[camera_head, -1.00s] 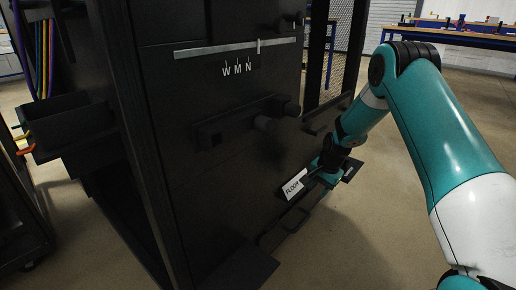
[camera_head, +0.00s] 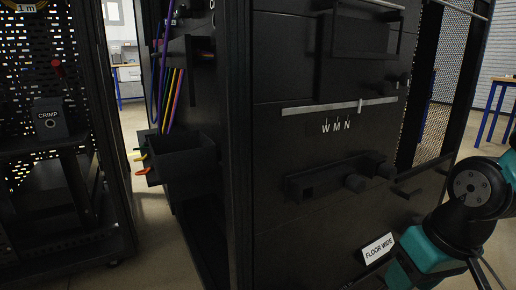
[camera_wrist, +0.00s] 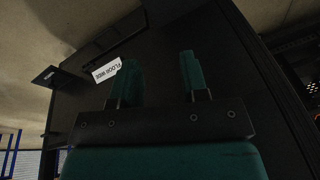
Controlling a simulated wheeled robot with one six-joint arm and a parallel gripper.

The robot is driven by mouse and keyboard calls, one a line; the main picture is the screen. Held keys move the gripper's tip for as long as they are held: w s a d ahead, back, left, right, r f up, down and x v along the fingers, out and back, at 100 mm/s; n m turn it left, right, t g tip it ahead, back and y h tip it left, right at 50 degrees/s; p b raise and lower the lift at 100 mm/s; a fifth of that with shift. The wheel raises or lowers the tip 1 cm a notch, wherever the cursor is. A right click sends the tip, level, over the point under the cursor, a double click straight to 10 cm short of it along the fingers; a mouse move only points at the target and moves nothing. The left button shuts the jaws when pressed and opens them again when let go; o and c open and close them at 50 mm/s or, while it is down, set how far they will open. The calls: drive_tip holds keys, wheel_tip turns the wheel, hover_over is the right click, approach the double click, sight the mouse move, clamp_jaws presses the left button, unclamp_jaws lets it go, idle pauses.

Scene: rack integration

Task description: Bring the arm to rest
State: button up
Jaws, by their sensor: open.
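My gripper (camera_wrist: 160,80) shows in the wrist view with its two teal fingers apart and nothing between them. A dark panel of the rack lies beyond the fingers. In the head view my teal arm (camera_head: 445,240) is at the lower right, in front of the black rack (camera_head: 270,200); the fingertips are not clear there. A white "FLOOR WIDE" label (camera_head: 378,249) is at the rack's lower part, just left of the arm. It also shows in the wrist view (camera_wrist: 106,70), beside the left finger.
The rack front carries a slider bar marked W M N (camera_head: 336,108) and a black ledge with knobs (camera_head: 335,178). A black bin (camera_head: 182,160) with coloured cables hangs on its left side. A CRIMP box (camera_head: 50,119) stands at far left. Floor (camera_head: 160,245) is open between.

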drive_tip(key=s+a+r+n+g+y+p, duration=0.2)
drive_tip(key=s+a+r+n+p, duration=0.25)
drive_tip(key=s+a+r, duration=0.55)
wheel_tip(320, 180, up, 36)
drive_tip(key=w+d+p, duration=0.1)
drive_tip(key=d+p, duration=0.1)
drive_tip(key=p, duration=3.3)
drive_tip(key=shift+w, duration=0.4)
drive_tip(key=shift+d, duration=0.1)
